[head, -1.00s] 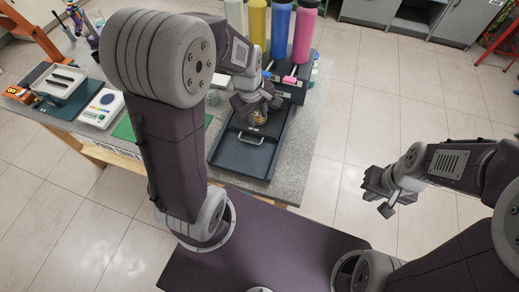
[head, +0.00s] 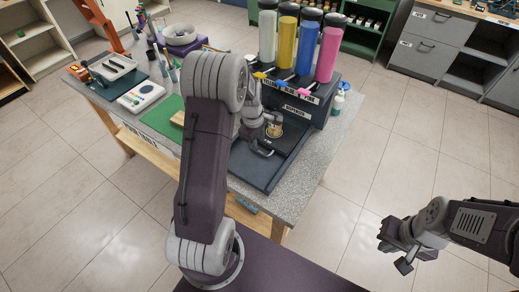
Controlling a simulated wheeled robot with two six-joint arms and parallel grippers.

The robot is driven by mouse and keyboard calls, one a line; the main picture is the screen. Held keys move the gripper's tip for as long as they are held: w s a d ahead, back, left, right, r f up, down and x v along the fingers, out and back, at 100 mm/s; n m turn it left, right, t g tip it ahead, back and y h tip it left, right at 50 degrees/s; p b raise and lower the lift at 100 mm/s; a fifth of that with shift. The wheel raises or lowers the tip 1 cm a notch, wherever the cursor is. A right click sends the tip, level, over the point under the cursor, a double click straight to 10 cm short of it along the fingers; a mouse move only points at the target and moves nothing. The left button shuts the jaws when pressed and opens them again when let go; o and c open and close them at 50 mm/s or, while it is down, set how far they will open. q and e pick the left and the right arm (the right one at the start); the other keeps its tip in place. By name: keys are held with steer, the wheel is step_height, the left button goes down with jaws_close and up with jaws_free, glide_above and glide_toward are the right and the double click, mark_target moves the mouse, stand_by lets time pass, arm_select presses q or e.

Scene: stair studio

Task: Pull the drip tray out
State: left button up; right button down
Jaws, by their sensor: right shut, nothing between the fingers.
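The dark drip tray (head: 282,142) sits low in front of the dispenser (head: 310,108), with a pale bar handle (head: 262,151) at its front. A small round thing with a brownish top (head: 274,130) is over the tray. My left gripper (head: 268,122) is over the tray, behind the handle and close beside the round thing. My own arm hides part of the tray's left side, and the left fingers are too small and covered to read. My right gripper (head: 398,250) is shut and empty, over the floor at the right, away from the counter.
Clear, yellow, blue and pink bottles (head: 329,52) stand on the dispenser. A flat dark base (head: 252,170) extends in front of the handle. A green mat (head: 163,118), a white scale (head: 141,97) and a grey box (head: 117,66) lie left. Floor right of the counter is free.

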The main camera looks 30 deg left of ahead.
mark_target(260, 151)
arm_select(q)
steer(key=f, duration=0.3)
steer(key=w+f, duration=0.1)
steer(key=f, duration=0.1)
steer(key=shift+w+a+f, duration=0.1)
steer(key=shift+a+f, duration=0.1)
steer(key=shift+f, duration=0.2)
steer(key=shift+d, duration=0.1)
steer(key=shift+r, duration=0.1)
jaws_close()
stand_by(0.8)
